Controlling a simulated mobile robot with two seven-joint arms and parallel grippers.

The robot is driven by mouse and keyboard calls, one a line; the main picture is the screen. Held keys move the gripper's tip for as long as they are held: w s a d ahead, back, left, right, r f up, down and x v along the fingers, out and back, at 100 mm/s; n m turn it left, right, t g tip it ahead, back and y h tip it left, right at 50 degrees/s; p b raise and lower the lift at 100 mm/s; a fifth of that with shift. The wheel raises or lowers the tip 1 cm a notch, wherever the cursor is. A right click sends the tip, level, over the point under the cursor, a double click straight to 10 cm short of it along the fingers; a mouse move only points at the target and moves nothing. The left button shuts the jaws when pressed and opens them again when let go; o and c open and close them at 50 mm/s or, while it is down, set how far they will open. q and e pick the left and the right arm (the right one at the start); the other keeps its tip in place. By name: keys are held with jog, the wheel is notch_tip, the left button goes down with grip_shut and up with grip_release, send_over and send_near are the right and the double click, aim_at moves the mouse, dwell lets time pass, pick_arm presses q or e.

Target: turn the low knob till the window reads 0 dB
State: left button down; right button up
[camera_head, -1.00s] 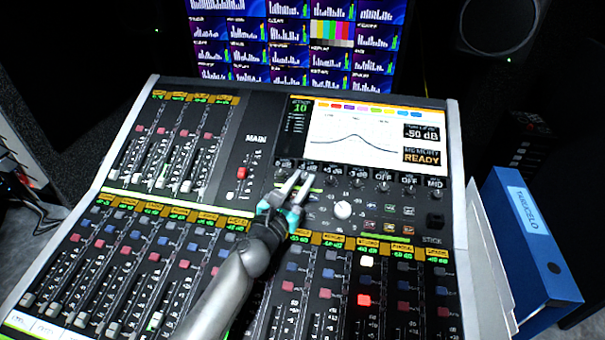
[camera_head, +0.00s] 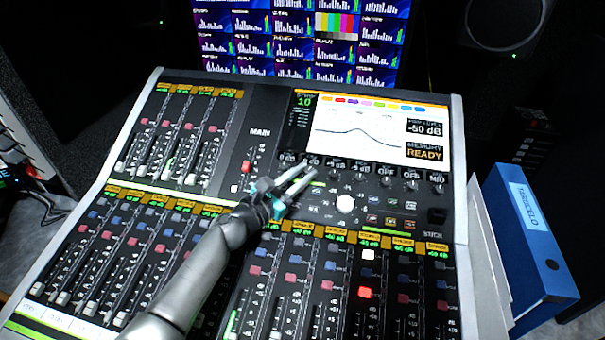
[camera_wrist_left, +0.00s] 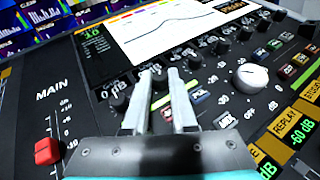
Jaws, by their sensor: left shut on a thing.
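A row of small dark knobs runs below the screen of the mixing console (camera_head: 268,112), with small windows above them. The leftmost window (camera_wrist_left: 110,93) reads 0 dB in the wrist view. My left gripper (camera_head: 306,174) reaches in over the panel. In the wrist view its two fingers (camera_wrist_left: 161,76) are shut on the second knob from the left (camera_wrist_left: 158,79), one on each side. The fingers cover part of this knob. I cannot read its label, or the number in its window, clearly. My right gripper is not in view.
The console screen (camera_head: 352,146) shows a curve, with a -50 dB readout (camera_head: 424,127) at its right. A larger white knob (camera_head: 346,203) lies right of my fingers. A red fader cap (camera_wrist_left: 47,151) is at the left. A blue binder (camera_head: 540,240) stands right of the console.

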pick_arm(q)
jog(key=c, duration=0.7)
grip_release()
jog(key=shift+c, duration=0.2)
jog(key=shift+s, duration=0.1)
jog(key=p+v, duration=0.1)
jog(key=v, duration=1.4)
jog(key=shift+a+p, duration=0.1)
jog(key=shift+p, duration=0.3)
